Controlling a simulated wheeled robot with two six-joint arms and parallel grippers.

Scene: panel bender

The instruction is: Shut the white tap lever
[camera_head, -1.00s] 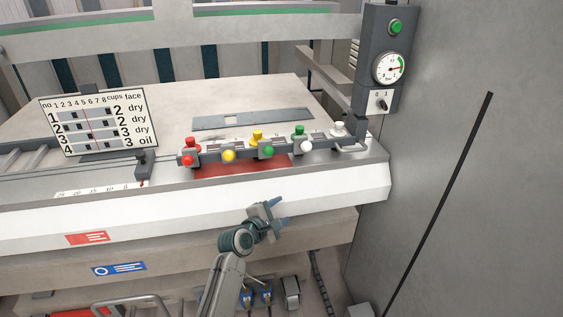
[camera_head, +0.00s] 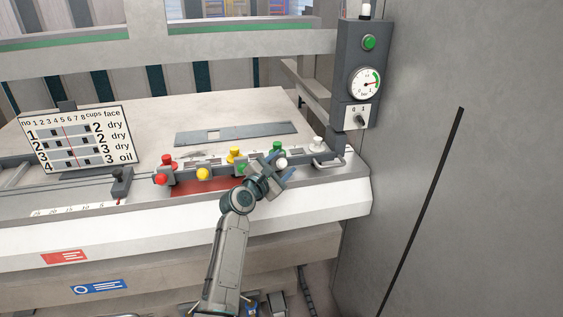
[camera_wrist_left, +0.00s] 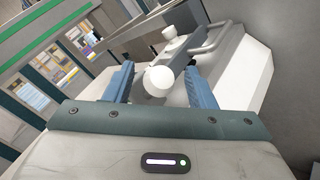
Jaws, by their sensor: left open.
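The white tap lever's ball knob (camera_head: 282,163) is at the right end of the row of coloured taps. In the left wrist view the round white knob (camera_wrist_left: 158,81) appears between my two blue fingers, with space on either side of it. My left gripper (camera_head: 280,170) is open in front of the row, close to the white knob. Its fingers also show in the left wrist view (camera_wrist_left: 160,86). The white cap (camera_head: 317,146) stands behind and to the right of the knob, also seen in the wrist view (camera_wrist_left: 173,42). My gripper and wrist hide the green lever's knob.
Left of my gripper are the yellow knob (camera_head: 203,174) and red knob (camera_head: 161,179). The green cap (camera_head: 277,147) is close behind my gripper. A metal handle (camera_head: 330,162) sits at the row's right end. A grey box with a gauge (camera_head: 365,84) rises behind it.

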